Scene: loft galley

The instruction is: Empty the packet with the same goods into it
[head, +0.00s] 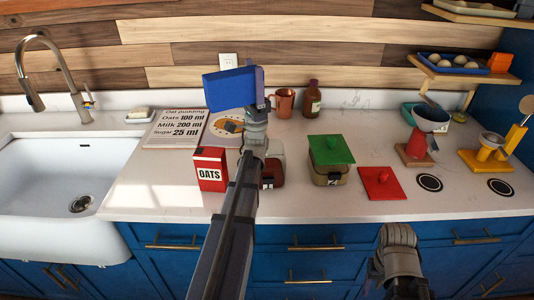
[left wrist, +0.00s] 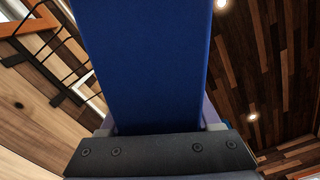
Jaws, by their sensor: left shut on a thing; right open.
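My left gripper (head: 257,88) is raised above the counter, shut on a blue packet (head: 228,88). The packet also fills the middle of the left wrist view (left wrist: 150,60); its print is not visible. A red and white OATS packet (head: 210,171) stands upright on the counter, left of my left arm. A dark red canister (head: 271,175) is partly hidden behind that arm. An olive canister (head: 328,177) stands right of it under a green lid (head: 331,149). A red lid (head: 382,183) lies flat on the counter. My right gripper (head: 397,240) is low at the front edge, apart from these things.
A recipe board (head: 178,128), a copper mug (head: 284,102) and a brown bottle (head: 311,99) stand at the back. A sink (head: 60,180) is left. A red scale-like device (head: 418,143) and a yellow one (head: 488,150) stand right.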

